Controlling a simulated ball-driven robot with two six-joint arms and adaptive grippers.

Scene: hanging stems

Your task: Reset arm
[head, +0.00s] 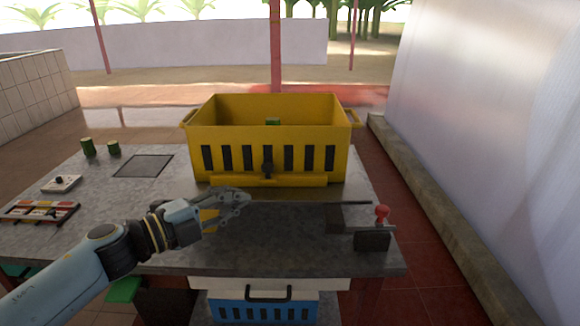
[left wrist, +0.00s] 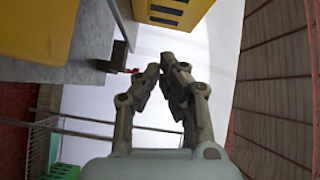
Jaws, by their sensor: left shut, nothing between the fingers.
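My left gripper (head: 238,198) reaches in from the lower left of the head view, over the grey table in front of the yellow crate. Its fingers are closed together with nothing between them. In the left wrist view the fingertips (left wrist: 168,70) come together in front of a pale surface. My right gripper is in neither view.
The yellow crate (head: 265,136) stands at the table's back, a green piece (head: 272,121) inside. A red-knobbed device (head: 373,236) sits at the front right. Green stem pieces (head: 88,148) and a small switch box (head: 62,183) are at left. A blue crate (head: 262,309) is below.

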